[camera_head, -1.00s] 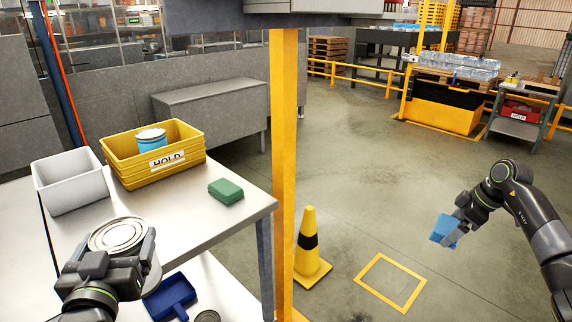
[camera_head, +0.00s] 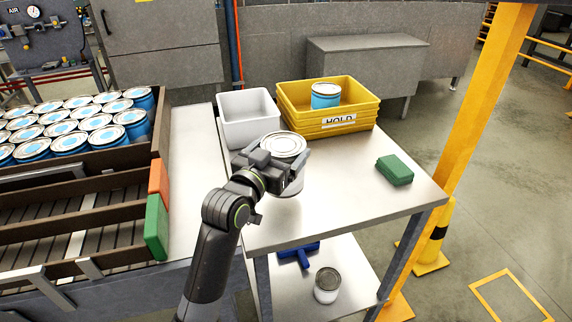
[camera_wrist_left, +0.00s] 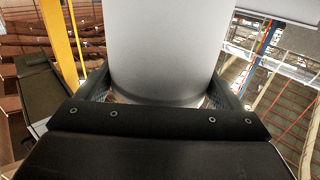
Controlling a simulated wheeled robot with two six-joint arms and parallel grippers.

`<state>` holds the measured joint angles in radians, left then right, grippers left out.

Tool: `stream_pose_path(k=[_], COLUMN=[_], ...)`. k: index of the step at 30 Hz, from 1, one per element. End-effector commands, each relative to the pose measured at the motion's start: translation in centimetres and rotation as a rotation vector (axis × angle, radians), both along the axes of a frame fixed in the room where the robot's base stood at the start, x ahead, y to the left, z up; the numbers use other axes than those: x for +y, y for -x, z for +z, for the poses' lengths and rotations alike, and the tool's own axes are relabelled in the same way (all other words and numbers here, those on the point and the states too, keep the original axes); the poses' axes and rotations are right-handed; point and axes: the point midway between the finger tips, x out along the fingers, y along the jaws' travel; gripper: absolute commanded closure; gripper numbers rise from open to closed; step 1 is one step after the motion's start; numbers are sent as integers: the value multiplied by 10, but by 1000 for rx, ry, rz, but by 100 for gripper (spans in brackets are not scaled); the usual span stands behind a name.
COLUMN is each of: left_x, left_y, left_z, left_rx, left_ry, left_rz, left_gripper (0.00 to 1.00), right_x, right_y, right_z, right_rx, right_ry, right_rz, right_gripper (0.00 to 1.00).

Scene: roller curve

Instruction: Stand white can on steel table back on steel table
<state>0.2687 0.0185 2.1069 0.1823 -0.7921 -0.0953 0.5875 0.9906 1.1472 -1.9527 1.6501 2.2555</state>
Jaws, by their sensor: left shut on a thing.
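The white can (camera_head: 287,186) is upright, with its silver lid (camera_head: 283,144) facing up, over the front left part of the steel table (camera_head: 345,205). My left gripper (camera_head: 281,170) is shut around its side. Fingers hide part of its wall, and I cannot tell whether its base touches the table. In the left wrist view the can (camera_wrist_left: 165,50) fills the space between the fingers. My right gripper is out of view.
On the table stand a white bin (camera_head: 248,131), a yellow HOLD bin (camera_head: 352,118) with a blue can (camera_head: 325,98), and a green block (camera_head: 394,170). The lower shelf holds another can (camera_head: 327,290). Blue cans (camera_head: 70,142) crowd the left conveyor.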

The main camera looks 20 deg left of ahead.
Motion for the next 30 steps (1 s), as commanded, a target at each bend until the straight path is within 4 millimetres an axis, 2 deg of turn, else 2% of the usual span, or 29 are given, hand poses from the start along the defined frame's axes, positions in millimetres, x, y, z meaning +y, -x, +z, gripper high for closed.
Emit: stream_pose_path(k=[12, 23, 24, 27, 30], left_x=[0, 0, 0, 0, 0], left_y=[0, 0, 0, 0, 0], left_z=[-45, -49, -50, -49, -49], left_rx=[-1, -4, -2, -2, -2], left_ry=[0, 0, -1, -1, -1], left_rz=[0, 0, 0, 0, 0], left_gripper=[42, 42, 10, 0, 0], right_x=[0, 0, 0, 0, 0], right_y=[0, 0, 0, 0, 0], right_z=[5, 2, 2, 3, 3], right_rx=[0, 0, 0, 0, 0], right_ry=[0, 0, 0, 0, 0], right_rz=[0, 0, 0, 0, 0], right_gripper=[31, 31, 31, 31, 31])
